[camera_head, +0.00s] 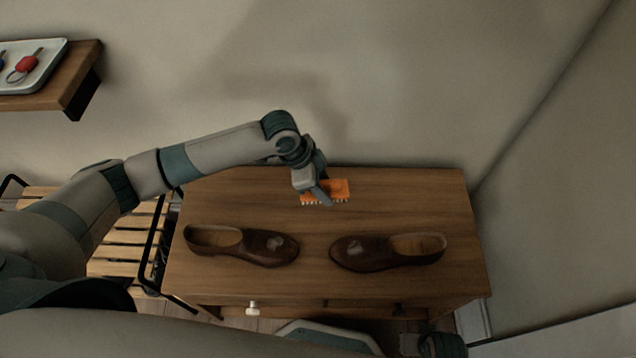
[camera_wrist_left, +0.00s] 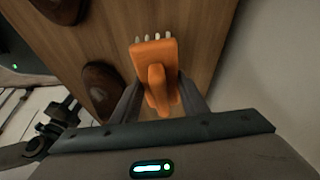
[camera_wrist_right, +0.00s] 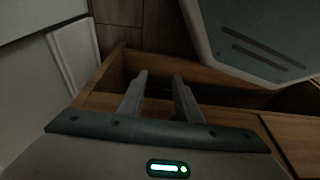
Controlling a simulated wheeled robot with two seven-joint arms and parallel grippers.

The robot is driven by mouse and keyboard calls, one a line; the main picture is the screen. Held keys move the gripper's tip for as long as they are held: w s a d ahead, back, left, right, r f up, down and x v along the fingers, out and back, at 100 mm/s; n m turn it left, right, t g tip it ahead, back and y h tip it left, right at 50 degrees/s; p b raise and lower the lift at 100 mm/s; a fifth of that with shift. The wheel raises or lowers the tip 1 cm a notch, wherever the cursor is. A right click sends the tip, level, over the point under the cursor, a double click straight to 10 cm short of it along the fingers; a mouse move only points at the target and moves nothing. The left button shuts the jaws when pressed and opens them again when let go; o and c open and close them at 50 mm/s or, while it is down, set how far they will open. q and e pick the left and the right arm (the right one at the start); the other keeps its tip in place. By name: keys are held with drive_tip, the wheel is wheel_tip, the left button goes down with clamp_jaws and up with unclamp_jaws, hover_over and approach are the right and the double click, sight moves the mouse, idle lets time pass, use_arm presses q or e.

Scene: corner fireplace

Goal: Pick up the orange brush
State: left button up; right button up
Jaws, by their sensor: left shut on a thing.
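The orange brush (camera_head: 341,187) with pale bristles is above the back middle of the wooden cabinet top. My left gripper (camera_head: 322,193) is shut on it. In the left wrist view the brush (camera_wrist_left: 154,60) has its handle between the two fingers (camera_wrist_left: 160,100), and its bristles point away from the gripper. I cannot tell whether the bristles touch the wood. My right gripper (camera_wrist_right: 160,85) is open and empty in the right wrist view, with its fingers in front of an open wooden compartment.
Two brown shoes, one on the left (camera_head: 240,245) and one on the right (camera_head: 388,251), lie on the cabinet top (camera_head: 420,200), each with a grey patch. A slatted rack (camera_head: 125,245) stands at left. A wall shelf (camera_head: 75,85) holds a tray with a red-headed key.

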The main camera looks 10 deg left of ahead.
use_arm(q)
drive_tip(key=s+d+r, duration=0.4)
drive_tip(key=s+d, duration=0.1)
drive_tip(key=s, duration=0.1)
drive_tip(key=shift+r, duration=0.4)
use_arm(e)
drive_tip(key=shift+x, duration=0.8)
use_arm(q)
drive_tip(key=shift+d, duration=0.1)
use_arm(e)
drive_tip(key=shift+d, duration=0.1)
